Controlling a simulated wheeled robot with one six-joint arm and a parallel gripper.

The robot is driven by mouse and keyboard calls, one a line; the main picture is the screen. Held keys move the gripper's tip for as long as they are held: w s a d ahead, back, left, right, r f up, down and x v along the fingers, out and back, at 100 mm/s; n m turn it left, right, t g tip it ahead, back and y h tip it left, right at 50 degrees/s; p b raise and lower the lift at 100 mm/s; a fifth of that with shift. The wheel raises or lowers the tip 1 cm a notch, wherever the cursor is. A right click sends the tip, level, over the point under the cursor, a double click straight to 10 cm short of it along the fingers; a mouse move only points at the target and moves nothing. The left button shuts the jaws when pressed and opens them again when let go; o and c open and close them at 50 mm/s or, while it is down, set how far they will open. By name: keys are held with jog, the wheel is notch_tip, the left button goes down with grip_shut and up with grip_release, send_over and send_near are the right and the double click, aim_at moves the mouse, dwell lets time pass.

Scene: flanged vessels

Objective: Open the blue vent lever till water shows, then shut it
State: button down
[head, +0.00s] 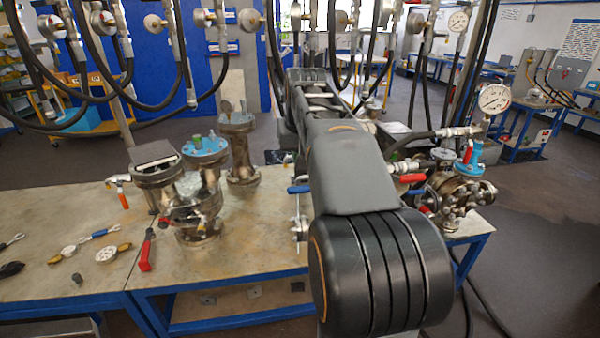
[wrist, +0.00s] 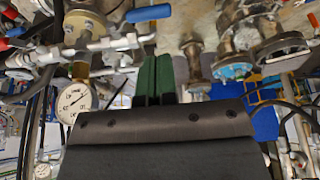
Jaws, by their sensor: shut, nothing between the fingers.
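A blue lever (head: 299,189) shows just left of my arm in the head view, above the bench. In the wrist view a blue lever (wrist: 148,13) lies roughly level at the top, close to silver pipe fittings (wrist: 110,43). I cannot tell for sure whether both views show the same lever. My gripper (wrist: 155,60) has green fingers pressed together with nothing between them. Their tips are below the blue lever in the picture, apart from it. In the head view my arm hides the gripper. No water is visible.
Flanged vessels (head: 193,208) stand on the bench left of my arm. More valves, a red lever (head: 412,178) and a pressure gauge (head: 494,98) are at right. Black hoses (head: 100,90) hang above. Small tools lie on the bench (head: 60,285) at left.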

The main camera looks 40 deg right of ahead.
jog(key=d+r, duration=0.1)
jog(key=d, duration=0.1)
jog(key=p, duration=0.2)
send_near(301, 189)
jog(key=x, duration=0.3)
jog(key=w+x, duration=0.1)
jog(key=x, duration=0.3)
jog(key=shift+d, duration=0.2)
